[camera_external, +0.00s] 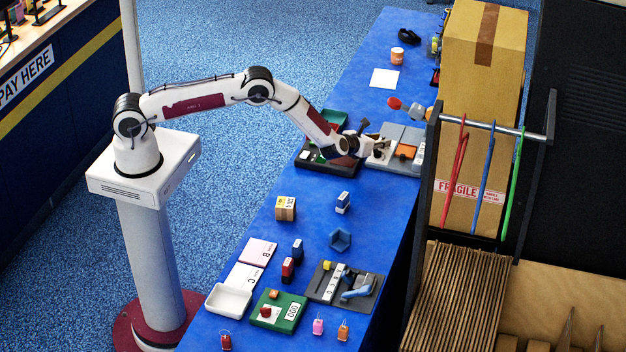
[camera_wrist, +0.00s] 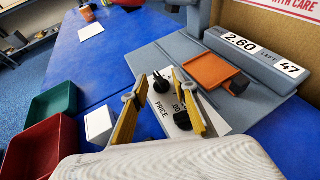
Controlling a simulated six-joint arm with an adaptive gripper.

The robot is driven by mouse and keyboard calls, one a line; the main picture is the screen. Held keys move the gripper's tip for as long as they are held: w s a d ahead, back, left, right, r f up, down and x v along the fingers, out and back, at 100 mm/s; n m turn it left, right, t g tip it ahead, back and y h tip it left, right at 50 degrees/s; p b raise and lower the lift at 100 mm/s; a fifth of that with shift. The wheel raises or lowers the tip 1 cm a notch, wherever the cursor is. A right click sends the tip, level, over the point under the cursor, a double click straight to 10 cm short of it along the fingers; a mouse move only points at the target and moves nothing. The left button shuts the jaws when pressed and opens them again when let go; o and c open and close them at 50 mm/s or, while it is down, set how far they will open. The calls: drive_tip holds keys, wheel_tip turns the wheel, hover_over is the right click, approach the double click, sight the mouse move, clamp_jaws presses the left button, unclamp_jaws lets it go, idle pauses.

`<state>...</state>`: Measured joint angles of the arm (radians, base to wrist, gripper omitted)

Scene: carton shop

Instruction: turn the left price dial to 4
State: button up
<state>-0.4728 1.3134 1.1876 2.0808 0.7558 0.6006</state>
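The price machine is a grey station with an orange plate (camera_wrist: 210,70) and a white label strip marked PRICE. Two black dials show on the strip in the wrist view: a farther dial (camera_wrist: 160,84) with a pointer and a nearer dial (camera_wrist: 182,119). Its display (camera_wrist: 240,42) reads 2.60, with LEFT 47 beside it. My gripper (camera_wrist: 157,74) is open. Its two yellow fingers stand apart, with the farther dial between their tips in the picture; I cannot tell whether they touch it.
Green (camera_wrist: 52,103) and red (camera_wrist: 38,148) trays lie left of my gripper, with a small white block (camera_wrist: 98,126) near them.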

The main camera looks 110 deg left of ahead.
clamp_jaws()
drive_tip(key=shift+s+a+r+m+t+h, duration=0.15)
drive_tip(key=shift+m+t+h, duration=0.1)
drive_tip(key=shift+m+t, duration=0.3)
drive_tip(key=shift+w+a+r+m+t+h, duration=0.15)
drive_tip(key=shift+m+t+h, duration=0.1)
drive_tip(key=shift+m+t, duration=0.25)
drive_tip(key=shift+s+m+t+h, duration=0.1)
drive_tip(key=shift+m+t+h, duration=0.2)
drive_tip(key=shift+m+t, duration=0.2)
idle(0.3)
unclamp_jaws()
drive_tip(key=shift+d+f, duration=0.1)
drive_tip(key=shift+s+f, duration=0.1)
